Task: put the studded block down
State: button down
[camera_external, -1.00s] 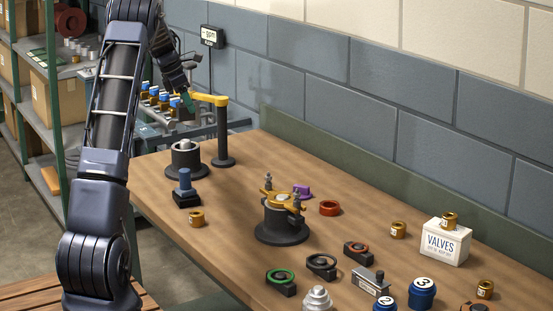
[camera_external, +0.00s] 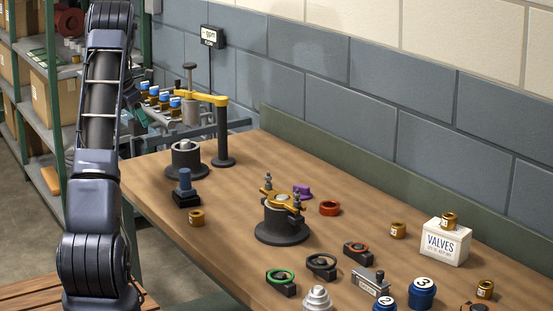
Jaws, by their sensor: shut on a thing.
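My arm stands upright at the left, and my gripper (camera_external: 131,98) is almost wholly hidden behind it, with only a dark sliver at the arm's right edge. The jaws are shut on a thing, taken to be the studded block. A small teal patch (camera_external: 140,117) beside the arm may be part of that block, but I cannot tell. Its studs and the fingertips do not show. The hand appears to be at the far left, off the bench (camera_external: 235,190), near the rear side table.
A black round fixture (camera_external: 187,160) and a post with a yellow arm (camera_external: 222,135) stand at the bench's far left end. A clamped round casing (camera_external: 281,222) is mid-bench. Rings, small parts and a valves box (camera_external: 445,243) crowd the right.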

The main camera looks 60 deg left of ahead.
notch_tip(320, 180, down, 14)
jog(key=shift+f, duration=0.1)
dwell(0.6)
jog(key=shift+f, duration=0.15)
jog(key=c, duration=0.7)
grip_release()
jog(key=v, duration=1.2)
